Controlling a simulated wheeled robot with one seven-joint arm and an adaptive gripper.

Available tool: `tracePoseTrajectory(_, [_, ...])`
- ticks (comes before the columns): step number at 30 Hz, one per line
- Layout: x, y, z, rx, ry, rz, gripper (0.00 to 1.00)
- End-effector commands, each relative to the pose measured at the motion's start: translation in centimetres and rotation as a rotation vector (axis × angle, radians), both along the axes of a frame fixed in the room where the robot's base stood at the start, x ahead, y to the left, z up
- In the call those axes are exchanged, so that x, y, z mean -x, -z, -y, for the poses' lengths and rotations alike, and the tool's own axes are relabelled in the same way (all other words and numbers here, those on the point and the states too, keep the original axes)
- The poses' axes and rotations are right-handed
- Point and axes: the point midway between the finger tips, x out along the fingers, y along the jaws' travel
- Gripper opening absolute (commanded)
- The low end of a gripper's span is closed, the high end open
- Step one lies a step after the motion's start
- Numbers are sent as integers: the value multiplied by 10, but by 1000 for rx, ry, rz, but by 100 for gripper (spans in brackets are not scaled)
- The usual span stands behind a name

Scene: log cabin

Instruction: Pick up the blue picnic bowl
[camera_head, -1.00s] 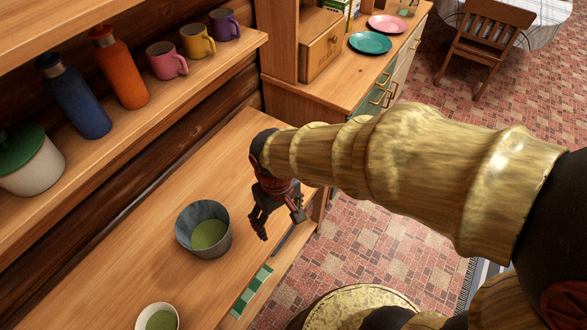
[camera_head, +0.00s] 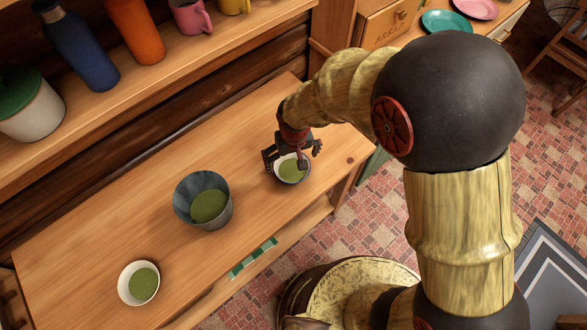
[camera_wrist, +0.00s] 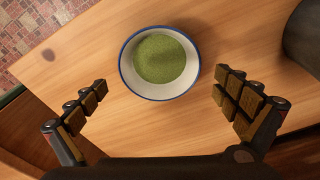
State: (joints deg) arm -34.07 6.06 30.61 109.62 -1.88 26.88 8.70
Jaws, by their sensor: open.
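The blue picnic bowl (camera_head: 293,171) appears as a small white bowl with a blue rim and green contents. It stands upright on the wooden counter near its right end. In the wrist view the bowl (camera_wrist: 159,63) is between and slightly beyond my fingertips. My gripper (camera_head: 292,160) is open and points down over the bowl, with one finger to each side. In the wrist view my gripper (camera_wrist: 160,92) has both fingers clear of the rim and nothing held. In the head view the gripper hides part of the bowl's far side.
A grey bucket (camera_head: 187,208) with green contents stands left of the bowl; its side (camera_wrist: 302,38) shows at the wrist view's right edge. Another white bowl (camera_head: 126,286) sits farther left. A shelf (camera_head: 150,100) with bottles and mugs runs above the counter (camera_head: 90,240).

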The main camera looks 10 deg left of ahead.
Motion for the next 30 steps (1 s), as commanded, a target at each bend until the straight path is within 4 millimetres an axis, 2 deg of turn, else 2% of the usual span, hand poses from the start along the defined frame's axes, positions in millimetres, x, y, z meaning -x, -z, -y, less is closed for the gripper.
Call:
tracePoseTrajectory(12, [-4,50,0,0,0,-1,100])
tracePoseTrajectory(20, [-5,50,-1,0,0,1,99])
tracePoseTrajectory(30, [-5,50,0,0,0,0,80])
